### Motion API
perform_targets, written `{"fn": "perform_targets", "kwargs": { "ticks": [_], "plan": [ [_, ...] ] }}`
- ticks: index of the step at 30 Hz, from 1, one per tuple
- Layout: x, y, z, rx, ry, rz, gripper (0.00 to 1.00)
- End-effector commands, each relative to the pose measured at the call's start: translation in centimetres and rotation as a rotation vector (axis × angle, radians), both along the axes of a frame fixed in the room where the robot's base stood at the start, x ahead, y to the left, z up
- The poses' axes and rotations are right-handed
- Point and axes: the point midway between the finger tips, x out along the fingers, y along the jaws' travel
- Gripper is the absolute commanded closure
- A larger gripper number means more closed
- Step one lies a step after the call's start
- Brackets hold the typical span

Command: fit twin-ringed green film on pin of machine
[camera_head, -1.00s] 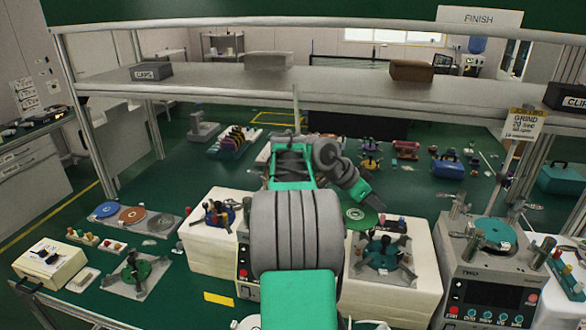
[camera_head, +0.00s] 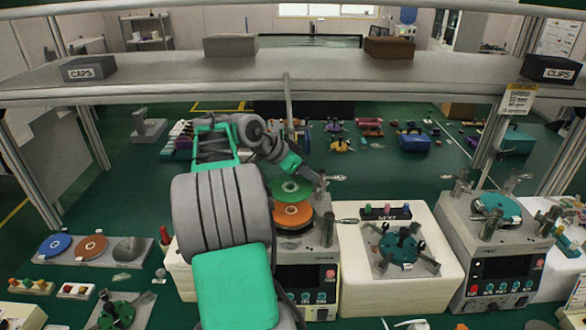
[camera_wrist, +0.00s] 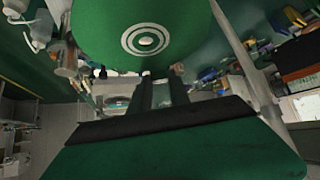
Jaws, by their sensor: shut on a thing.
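My gripper (camera_head: 314,178) is shut on the edge of a green film (camera_head: 288,189), a thin flat disc. In the wrist view the film (camera_wrist: 110,40) shows two white rings around its centre, and the fingers (camera_wrist: 160,88) reach its near edge. In the head view the film appears just above and behind an orange disc (camera_head: 292,216) on top of a grey machine (camera_head: 310,265). The exact gap between them is unclear. The machine's pin cannot be made out. My arm covers the machine's left part. Another grey machine (camera_head: 505,255) at the right carries a teal disc (camera_head: 497,206).
A white block (camera_head: 430,285) with a teal clamp fixture (camera_head: 400,247) stands between the machines. A tray with blue, orange and grey discs (camera_head: 130,250) lies at the left. A grey shelf (camera_head: 330,72) spans above the bench. Upright metal posts (camera_head: 327,230) stand by the orange disc.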

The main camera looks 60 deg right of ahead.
Motion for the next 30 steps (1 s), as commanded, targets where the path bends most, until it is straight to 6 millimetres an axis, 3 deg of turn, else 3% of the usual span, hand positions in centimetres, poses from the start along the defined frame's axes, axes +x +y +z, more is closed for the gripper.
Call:
{"fn": "perform_targets", "kwargs": {
  "ticks": [9,24,30],
  "plan": [
    [0.2,0.1,0.1,-0.001,0.002,-0.001,1.00],
    [0.0,0.1,-5.0,-0.002,0.001,-0.004,1.00],
    [0.0,0.1,-5.8,-0.002,0.001,-0.004,1.00]
  ]
}}
